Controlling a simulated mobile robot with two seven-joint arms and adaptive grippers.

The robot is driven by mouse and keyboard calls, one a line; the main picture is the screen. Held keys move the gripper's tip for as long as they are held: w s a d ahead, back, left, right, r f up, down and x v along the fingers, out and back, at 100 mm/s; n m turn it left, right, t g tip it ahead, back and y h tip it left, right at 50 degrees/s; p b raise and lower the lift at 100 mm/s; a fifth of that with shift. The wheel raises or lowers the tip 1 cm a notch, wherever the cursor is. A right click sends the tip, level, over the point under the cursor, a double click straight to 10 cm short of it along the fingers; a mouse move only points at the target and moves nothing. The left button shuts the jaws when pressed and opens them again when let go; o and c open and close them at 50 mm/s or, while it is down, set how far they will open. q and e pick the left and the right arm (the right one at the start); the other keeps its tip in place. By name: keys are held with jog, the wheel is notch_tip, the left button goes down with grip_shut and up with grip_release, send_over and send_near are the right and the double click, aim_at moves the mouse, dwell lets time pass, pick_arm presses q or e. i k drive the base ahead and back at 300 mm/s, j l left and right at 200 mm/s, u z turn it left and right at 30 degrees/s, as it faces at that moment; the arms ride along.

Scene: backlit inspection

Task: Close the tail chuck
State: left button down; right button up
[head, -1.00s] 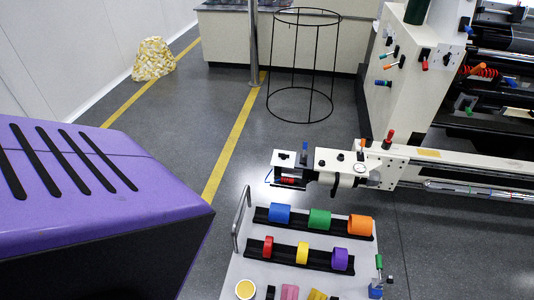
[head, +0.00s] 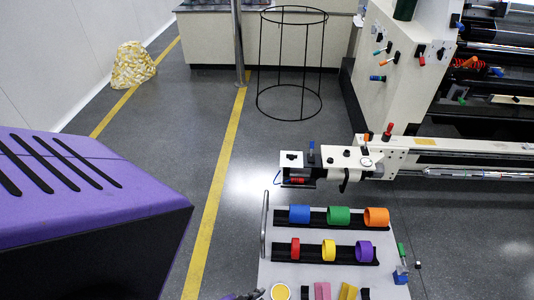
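The white end unit (head: 345,160) of the machine is at the right of centre in the head view. A small block (head: 292,160) with a dark part and a red piece under it forms its left end. A red-topped lever (head: 388,131) stands farther right. I cannot tell which part is the tail chuck, or whether it is open or shut. Neither gripper can be made out. A small grey shape shows at the bottom edge, too cut off to identify.
A trolley (head: 273,235) with coloured rings on black racks stands below the end unit. A purple slotted box (head: 95,205) fills the lower left. A black wire frame (head: 292,118) stands behind. Open grey floor (head: 205,130) lies between, and a yellow-patterned heap (head: 133,65) rests by the wall.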

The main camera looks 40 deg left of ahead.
aim_at(350, 165)
jog(key=k+j, duration=0.1)
jog(key=j, duration=0.25)
jog(key=k+j+z, duration=0.1)
jog(key=j, duration=0.25)
jog(key=k+j, duration=0.1)
jog(key=j, duration=0.25)
jog(key=j+z, duration=0.1)
jog(key=j, duration=0.45)
jog(key=k+j+z, duration=0.1)
jog(key=j, duration=0.4)
jog(key=i+j+z, duration=0.1)
jog(key=j, duration=0.45)
jog(key=i+j, duration=0.1)
jog(key=j, duration=0.45)
jog(key=i+j+z, duration=0.15)
jog(key=i+j, duration=0.4)
jog(key=i, duration=0.1)
